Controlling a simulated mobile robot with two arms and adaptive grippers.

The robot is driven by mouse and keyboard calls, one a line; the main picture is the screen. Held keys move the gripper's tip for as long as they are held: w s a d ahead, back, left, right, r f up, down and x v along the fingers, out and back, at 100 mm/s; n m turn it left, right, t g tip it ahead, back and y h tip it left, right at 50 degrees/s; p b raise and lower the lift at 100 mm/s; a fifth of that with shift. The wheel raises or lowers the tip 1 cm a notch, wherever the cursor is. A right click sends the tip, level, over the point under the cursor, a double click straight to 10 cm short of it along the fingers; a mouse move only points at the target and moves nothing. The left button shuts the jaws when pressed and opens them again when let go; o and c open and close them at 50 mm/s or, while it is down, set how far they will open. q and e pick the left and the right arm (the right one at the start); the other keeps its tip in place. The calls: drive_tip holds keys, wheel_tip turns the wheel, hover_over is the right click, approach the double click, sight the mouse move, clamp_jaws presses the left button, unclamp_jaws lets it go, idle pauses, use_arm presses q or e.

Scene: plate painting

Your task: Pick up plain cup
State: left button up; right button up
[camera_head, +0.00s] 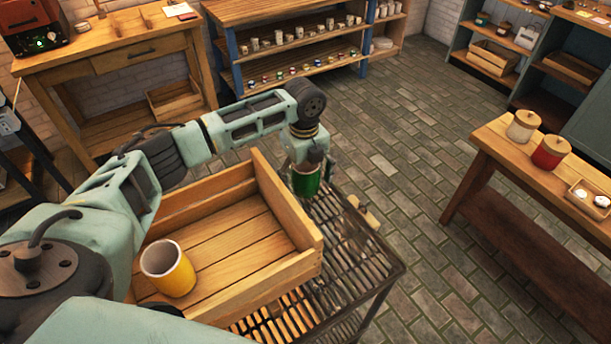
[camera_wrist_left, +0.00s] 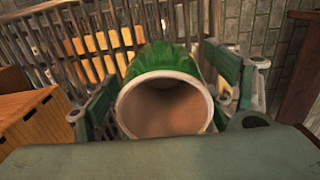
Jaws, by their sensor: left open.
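A green cup (camera_head: 306,184) stands on the slatted metal rack (camera_head: 345,268), just right of the wooden crate (camera_head: 290,215). In the left wrist view the green cup (camera_wrist_left: 167,62) shows its pale rim and bare inside toward the camera. My left gripper (camera_head: 310,165) is over the green cup from above. Its open fingers (camera_wrist_left: 165,95) lie on either side of the cup; whether they touch it I cannot tell. A yellow cup (camera_head: 174,275) with a pale inside stands in the crate's near left part. My right gripper is not in view.
The crate's wall is close to the left of my gripper. A small wooden object (camera_head: 362,212) lies on the rack to the right. A table with lidded jars (camera_head: 524,126) stands at right, shelves of cups (camera_head: 300,40) at the back. The brick floor between is clear.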

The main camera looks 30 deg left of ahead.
use_arm(q)
drive_tip(key=c, duration=1.4)
drive_tip(key=shift+c, duration=0.2)
